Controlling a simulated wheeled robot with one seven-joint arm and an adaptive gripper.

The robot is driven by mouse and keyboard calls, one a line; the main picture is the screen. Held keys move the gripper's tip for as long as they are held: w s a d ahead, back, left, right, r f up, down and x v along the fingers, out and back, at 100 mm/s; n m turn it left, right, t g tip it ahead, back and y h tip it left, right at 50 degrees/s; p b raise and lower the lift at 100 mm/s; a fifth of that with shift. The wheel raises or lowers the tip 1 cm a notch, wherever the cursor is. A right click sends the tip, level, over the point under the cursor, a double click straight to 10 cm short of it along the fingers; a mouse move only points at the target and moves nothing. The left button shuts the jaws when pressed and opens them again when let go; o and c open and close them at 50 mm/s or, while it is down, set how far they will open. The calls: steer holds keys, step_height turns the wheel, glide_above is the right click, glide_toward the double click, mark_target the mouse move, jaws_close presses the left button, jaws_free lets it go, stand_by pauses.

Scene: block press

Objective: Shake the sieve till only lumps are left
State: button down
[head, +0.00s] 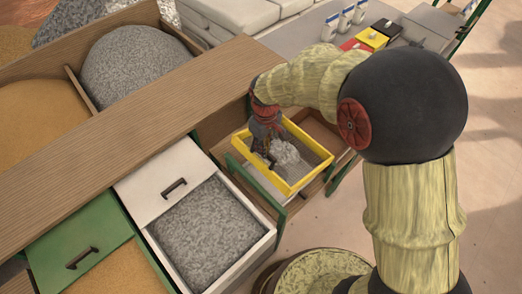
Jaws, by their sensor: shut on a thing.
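The sieve (309,173) is a yellow rectangular frame in the middle of the head view. A heap of pale grey lumpy material (287,154) lies in it. My gripper (264,157) reaches down at the sieve's left part and is shut on it; the fingertips are small and partly hidden. The sieve is over an open wooden box (318,133) beside the bench. I cannot tell whether fine material is left among the lumps, and the space below the sieve is mostly hidden.
A white drawer of grey gravel (209,232) stands open at the lower middle, left of the sieve. A green drawer (79,248) with sand is beside it. Wooden bins of grey gravel (135,65) and sand lie behind the plank. Black, yellow and red boxes (372,38) sit at the back.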

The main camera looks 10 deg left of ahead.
steer(key=shift+w+d+f, duration=0.15)
steer(key=shift+w+d, duration=0.05)
steer(key=c, duration=2.2)
jaws_free()
steer(key=shift+c, duration=0.2)
steer(key=shift+o, duration=1.3)
steer(key=shift+w+d+f, duration=0.15)
steer(key=shift+w, duration=0.1)
steer(key=shift+o, duration=0.7)
step_height(320, 180, up, 12)
